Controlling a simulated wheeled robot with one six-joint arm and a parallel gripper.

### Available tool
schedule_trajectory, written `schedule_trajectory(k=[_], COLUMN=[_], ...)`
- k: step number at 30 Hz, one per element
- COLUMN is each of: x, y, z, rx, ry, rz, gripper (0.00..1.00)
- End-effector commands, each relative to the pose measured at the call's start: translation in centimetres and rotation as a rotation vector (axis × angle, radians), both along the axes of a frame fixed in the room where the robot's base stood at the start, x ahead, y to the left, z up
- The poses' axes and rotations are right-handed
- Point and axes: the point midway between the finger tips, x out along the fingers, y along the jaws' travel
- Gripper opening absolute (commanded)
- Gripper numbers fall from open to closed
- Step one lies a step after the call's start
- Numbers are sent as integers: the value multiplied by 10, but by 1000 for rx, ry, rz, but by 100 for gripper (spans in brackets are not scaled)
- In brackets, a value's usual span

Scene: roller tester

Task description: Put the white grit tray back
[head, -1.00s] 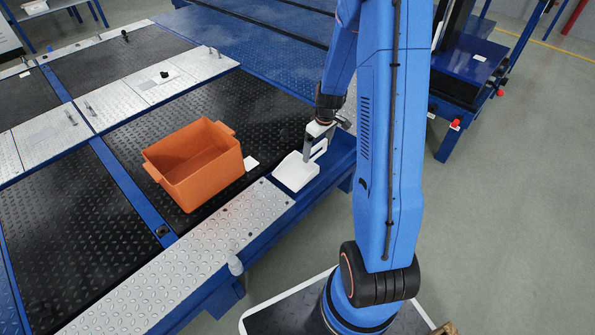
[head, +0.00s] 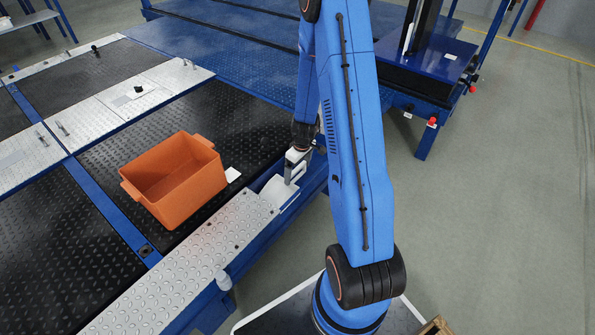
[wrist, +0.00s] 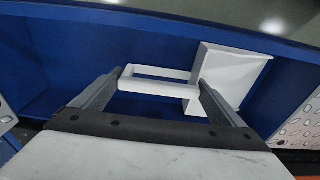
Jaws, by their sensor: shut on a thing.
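The white grit tray (wrist: 230,72) has a flat pan and a loop handle (wrist: 155,73). My gripper (wrist: 160,80) is shut on the handle, with one finger at each end of it in the wrist view. In the head view the white tray (head: 277,190) is at the blue frame edge, just past the end of the silver tread plate. My gripper (head: 293,172) is above its far right part there. The blue recess (wrist: 80,55) lies below and around the tray in the wrist view. I cannot tell whether the tray touches its bottom.
An orange bin (head: 178,182), empty as far as I see, stands on the black tread plate left of the tray. A silver tread plate (head: 195,265) runs along the near edge.

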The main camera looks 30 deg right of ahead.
Motion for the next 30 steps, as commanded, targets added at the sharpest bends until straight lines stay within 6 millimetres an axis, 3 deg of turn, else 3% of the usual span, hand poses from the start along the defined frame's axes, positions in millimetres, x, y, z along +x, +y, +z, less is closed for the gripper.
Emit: schedule_trajectory(k=[12,13,14,23,30], x=[0,0,0,0,-2], y=[0,0,0,0,-1], z=[-5,-4,-4,-1,24], rx=[-1,-1,-1,-1,-1], ry=[0,-1,-1,-1,-4], rz=[0,0,0,2,2], gripper=[62,98,100,100,100])
